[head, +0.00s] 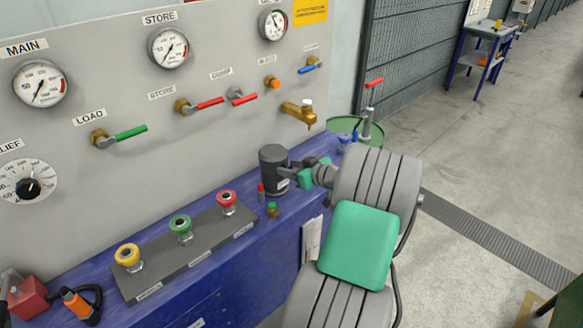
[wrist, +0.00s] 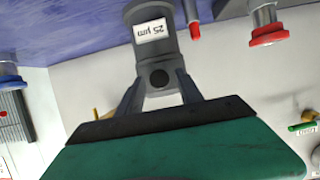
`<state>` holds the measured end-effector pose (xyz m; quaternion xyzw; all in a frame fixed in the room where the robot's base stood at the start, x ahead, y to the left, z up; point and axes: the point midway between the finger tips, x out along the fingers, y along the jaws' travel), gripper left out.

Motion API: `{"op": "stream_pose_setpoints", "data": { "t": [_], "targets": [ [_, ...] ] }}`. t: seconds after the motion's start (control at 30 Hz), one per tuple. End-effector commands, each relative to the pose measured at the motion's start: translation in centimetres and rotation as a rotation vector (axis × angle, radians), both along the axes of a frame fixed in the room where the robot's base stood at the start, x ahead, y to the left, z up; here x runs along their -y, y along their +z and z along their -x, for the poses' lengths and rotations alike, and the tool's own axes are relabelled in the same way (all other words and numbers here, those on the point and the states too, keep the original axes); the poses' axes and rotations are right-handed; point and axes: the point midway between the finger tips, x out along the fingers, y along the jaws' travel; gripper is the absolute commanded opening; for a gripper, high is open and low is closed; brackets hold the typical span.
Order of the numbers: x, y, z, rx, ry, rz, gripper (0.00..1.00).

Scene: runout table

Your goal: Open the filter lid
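The filter (head: 273,172) is a dark grey upright cylinder at the right end of the blue bench. In the wrist view the filter (wrist: 150,35) appears upside down, with a white "25 µm" label. Its lid end (wrist: 159,66), with a dark round spot, lies just beyond my fingertips. My gripper (head: 293,168) is at the filter's right side in the head view. In the wrist view my gripper (wrist: 159,84) has its two dark fingers apart, one on each side of the lid end. I cannot tell whether they touch it. The lid looks closed.
A small red item (head: 261,192) and a green-topped fitting (head: 272,210) stand close to the filter. A brass tap (head: 299,114) juts from the panel above. Yellow, green and red knobs sit on a grey block (head: 190,252) to the left. A green drum (head: 366,137) stands behind.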

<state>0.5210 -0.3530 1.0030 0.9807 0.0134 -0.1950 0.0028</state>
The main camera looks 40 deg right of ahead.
Motion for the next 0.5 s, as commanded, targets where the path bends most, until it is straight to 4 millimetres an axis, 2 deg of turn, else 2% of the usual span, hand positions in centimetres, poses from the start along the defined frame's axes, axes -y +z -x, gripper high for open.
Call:
{"op": "stream_pose_setpoints", "data": {
  "t": [0.07,0.5],
  "targets": [
    [-0.01,0.01,0.01,0.0,0.0,0.0,0.35],
    [-0.03,0.02,0.02,0.0,0.001,0.0,0.0]
  ]
}}
